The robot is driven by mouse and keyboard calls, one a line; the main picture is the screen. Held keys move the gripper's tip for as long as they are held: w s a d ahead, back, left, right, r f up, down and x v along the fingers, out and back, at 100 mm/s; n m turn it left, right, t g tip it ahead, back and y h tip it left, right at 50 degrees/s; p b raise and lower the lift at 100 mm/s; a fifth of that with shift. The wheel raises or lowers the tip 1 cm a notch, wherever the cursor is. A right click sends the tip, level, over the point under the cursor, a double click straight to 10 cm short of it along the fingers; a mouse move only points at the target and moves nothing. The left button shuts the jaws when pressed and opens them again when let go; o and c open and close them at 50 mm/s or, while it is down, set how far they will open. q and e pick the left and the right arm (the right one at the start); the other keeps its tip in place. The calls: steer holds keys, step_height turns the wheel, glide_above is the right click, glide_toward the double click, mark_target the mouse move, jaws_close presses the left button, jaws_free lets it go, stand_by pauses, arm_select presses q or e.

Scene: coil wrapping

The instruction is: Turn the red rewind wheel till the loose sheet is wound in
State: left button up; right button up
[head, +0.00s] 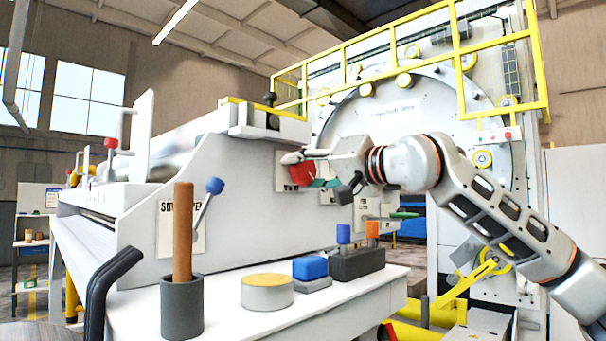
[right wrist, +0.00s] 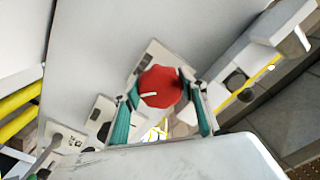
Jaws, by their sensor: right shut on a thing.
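The red rewind wheel (head: 302,174) sits on a pale plate on the side of the white machine. In the right wrist view the wheel (right wrist: 161,87) is a round red knob with a white mark. My right gripper (head: 318,172) reaches it from the right in the head view. Its green-padded fingers stand on either side of the wheel in the wrist view (right wrist: 162,106), shut on it. The gripper partly hides the wheel in the head view. I cannot make out the loose sheet clearly. My left gripper is not in view.
A white shelf (head: 245,325) in front holds a dark cup (head: 182,307) with a brown rod, a round tin (head: 267,293), a blue block (head: 310,267) and a dark holder (head: 357,264). A blue-knobbed lever (head: 214,186) stands out from the machine side. Yellow railings (head: 410,65) are behind.

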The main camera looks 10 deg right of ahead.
steer(key=m, duration=0.5)
steer(key=shift+m+b, duration=0.3)
steer(key=shift+b, duration=0.1)
steer(key=m+b, duration=0.1)
steer(key=m, duration=1)
steer(key=shift+r+m+b, duration=0.15)
steer(key=shift+m+b, duration=0.15)
steer(key=m, duration=0.2)
steer(key=shift+m, duration=1)
steer(key=o, duration=1.1)
